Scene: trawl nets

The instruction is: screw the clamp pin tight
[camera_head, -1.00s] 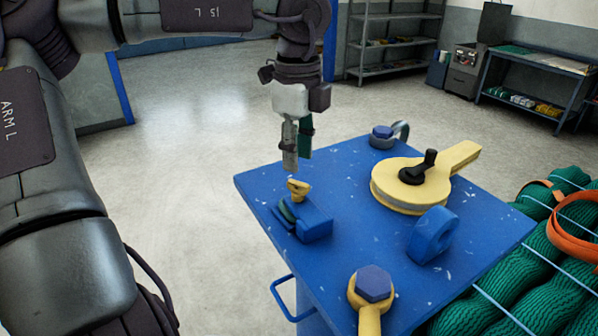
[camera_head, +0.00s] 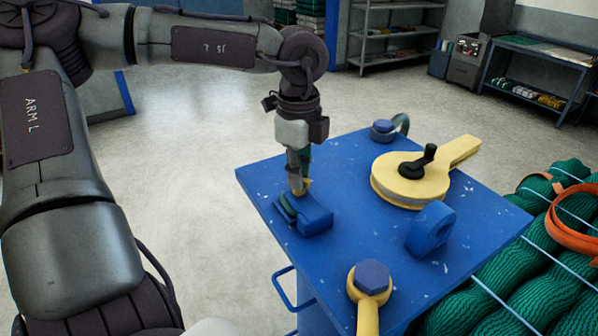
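The clamp pin is yellow, and only a small part of its head (camera_head: 306,185) shows. It stands at the blue clamp block (camera_head: 315,219) on the left part of the blue bench top. My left gripper (camera_head: 299,183) points down from above with its fingertips at the pin head, hiding most of it. One finger is in front and the other is largely behind, so I cannot tell whether they are closed on the pin. My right gripper is out of view.
On the blue bench top (camera_head: 342,182) are a round yellow part with a black crank (camera_head: 395,187), a blue ring block (camera_head: 431,229), a shackle (camera_head: 384,130) and a yellow eye with a blue bolt (camera_head: 370,280). Green nets (camera_head: 500,265) lie at the right.

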